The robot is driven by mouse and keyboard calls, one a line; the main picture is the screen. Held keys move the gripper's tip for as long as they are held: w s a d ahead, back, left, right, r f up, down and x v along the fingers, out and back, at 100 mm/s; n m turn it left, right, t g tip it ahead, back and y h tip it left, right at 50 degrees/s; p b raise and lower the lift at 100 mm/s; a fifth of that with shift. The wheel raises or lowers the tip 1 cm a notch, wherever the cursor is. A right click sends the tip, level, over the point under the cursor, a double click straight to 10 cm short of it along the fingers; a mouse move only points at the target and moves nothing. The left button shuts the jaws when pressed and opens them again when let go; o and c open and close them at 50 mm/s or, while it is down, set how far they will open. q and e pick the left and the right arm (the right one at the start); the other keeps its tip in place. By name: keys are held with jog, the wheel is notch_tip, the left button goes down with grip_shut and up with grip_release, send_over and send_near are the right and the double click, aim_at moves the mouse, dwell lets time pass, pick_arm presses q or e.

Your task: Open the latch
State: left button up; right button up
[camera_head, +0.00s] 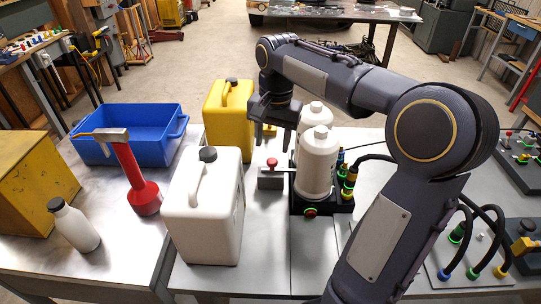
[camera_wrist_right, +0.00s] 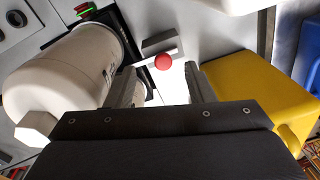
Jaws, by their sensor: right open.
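The latch (camera_head: 271,176) is a small grey metal piece with a red ball knob (camera_head: 272,162), on the table beside the black base of the white canisters. In the right wrist view the red knob (camera_wrist_right: 162,62) shows in the gap between the fingers, beyond their tips, with the grey metal bar of the latch (camera_wrist_right: 158,43) behind it. My right gripper (camera_head: 272,138) is open and empty, above the latch and apart from it. It also shows in the right wrist view (camera_wrist_right: 163,84). My left gripper is out of view.
A white canister (camera_head: 318,165) stands close on the right of the latch, with another behind it. A yellow jug (camera_head: 229,112) and a white jug (camera_head: 205,215) stand on its left. A blue bin (camera_head: 140,130), red-handled hammer (camera_head: 140,185) and white bottle (camera_head: 73,228) are further left.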

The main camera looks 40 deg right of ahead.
aim_at(272, 161)
jog(key=shift+w+d+f+m+g, duration=0.2)
jog(key=shift+w+d+m, duration=0.2)
jog(key=shift+w, duration=0.25)
jog(key=shift+w+d+f+m+g, duration=0.2)
jog(key=shift+w+d+m, duration=0.1)
jog(key=shift+w+d, duration=0.25)
notch_tip(272, 161, down, 8)
jog(key=shift+r, duration=0.25)
jog(key=shift+c, duration=0.2)
grip_shut()
